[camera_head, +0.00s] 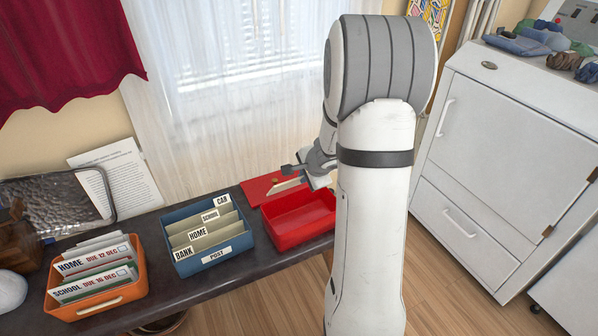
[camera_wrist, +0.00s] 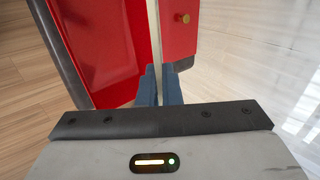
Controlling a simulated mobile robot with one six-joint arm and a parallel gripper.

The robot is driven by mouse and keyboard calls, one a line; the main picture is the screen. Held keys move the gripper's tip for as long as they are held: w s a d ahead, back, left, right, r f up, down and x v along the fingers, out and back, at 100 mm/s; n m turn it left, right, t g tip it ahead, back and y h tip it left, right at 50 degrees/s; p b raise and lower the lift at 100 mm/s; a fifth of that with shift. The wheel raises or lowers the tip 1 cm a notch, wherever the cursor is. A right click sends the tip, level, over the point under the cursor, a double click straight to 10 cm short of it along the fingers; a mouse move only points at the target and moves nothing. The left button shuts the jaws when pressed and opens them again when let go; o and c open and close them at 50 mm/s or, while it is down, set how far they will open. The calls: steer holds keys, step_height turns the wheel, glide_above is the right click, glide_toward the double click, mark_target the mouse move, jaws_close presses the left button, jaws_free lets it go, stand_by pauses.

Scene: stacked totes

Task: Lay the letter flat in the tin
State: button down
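The red tin (camera_head: 300,222) stands open on the dark table, its red lid (camera_head: 258,190) beside it towards the window. The wrist view shows the tin (camera_wrist: 105,50) at left and the lid (camera_wrist: 179,45) with a brass knob at right. My gripper (camera_head: 300,172) is above the tin's window side. Its blue fingers (camera_wrist: 159,88) are close together on a thin pale edge, which looks like the letter (camera_wrist: 156,50) held upright and seen edge-on. A pale piece of it (camera_head: 285,187) shows below the fingers in the head view. Its face is mostly hidden.
A blue box (camera_head: 212,254) marked POST, with dividers CAR, SCHOOL, HOME and BANK, stands left of the tin. An orange tray (camera_head: 95,303) of labelled envelopes is further left. A white cabinet (camera_head: 505,150) stands right of my arm.

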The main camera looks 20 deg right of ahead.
steer(key=f+b, duration=1.2)
steer(key=shift+w+a, duration=0.1)
steer(key=shift+a, duration=0.15)
steer(key=c, duration=1.5)
jaws_free()
steer(key=shift+c, duration=0.2)
steer(key=p+v, duration=0.3)
steer(key=v, duration=0.4)
steer(key=shift+s+r+p, duration=0.3)
steer(key=shift+p, duration=0.05)
